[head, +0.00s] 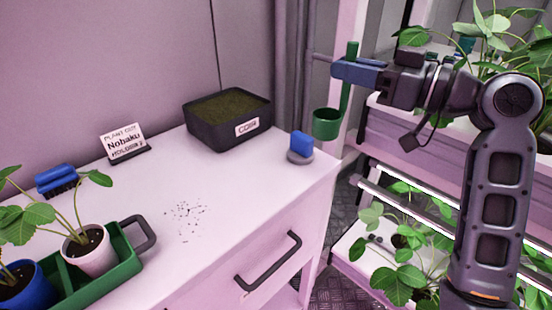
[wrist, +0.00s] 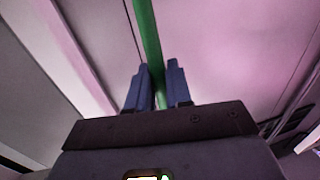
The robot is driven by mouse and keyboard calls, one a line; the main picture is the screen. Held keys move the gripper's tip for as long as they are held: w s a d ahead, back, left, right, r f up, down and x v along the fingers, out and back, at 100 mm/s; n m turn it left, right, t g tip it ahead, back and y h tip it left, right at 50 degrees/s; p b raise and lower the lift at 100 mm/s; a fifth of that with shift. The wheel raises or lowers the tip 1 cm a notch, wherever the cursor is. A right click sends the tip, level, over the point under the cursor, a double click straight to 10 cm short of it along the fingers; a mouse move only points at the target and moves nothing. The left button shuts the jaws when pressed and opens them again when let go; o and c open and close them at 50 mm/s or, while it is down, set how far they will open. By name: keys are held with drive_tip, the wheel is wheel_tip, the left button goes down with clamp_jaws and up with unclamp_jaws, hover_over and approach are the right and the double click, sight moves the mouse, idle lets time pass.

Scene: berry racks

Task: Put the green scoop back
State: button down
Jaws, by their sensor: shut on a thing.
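The green scoop (head: 326,124) hangs upright in the head view, just past the right back corner of the white cabinet top, with its cup at the bottom and its handle running up. My gripper (head: 338,69) is shut on the upper part of the scoop's handle and holds it above cabinet height. In the wrist view the green handle (wrist: 148,40) passes between the two blue fingers of my gripper (wrist: 160,85). The black coir tub (head: 228,122), labelled COIR, stands at the back of the cabinet top. I cannot tell whether the scoop touches the post behind it.
On the white top (head: 215,245) are a blue-handled item (head: 301,146) on a grey base, a blue brush (head: 57,180), a Nobaku sign (head: 125,143), dark crumbs (head: 185,213) and a green carrier (head: 128,245) with potted plants. Plant racks (head: 405,135) stand right, close to my arm.

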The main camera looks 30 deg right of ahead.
drive_tip(key=w+a+f, duration=0.4)
drive_tip(key=a+f, duration=0.5)
drive_tip(key=f, duration=0.1)
drive_tip(key=shift+w+a+p, duration=0.15)
drive_tip(key=shift+w+p, duration=0.25)
drive_tip(key=shift+f, duration=0.2)
drive_tip(key=c, duration=1)
unclamp_jaws()
drive_tip(key=b+v, duration=0.2)
drive_tip(key=v, duration=1)
drive_tip(key=shift+r, duration=0.15)
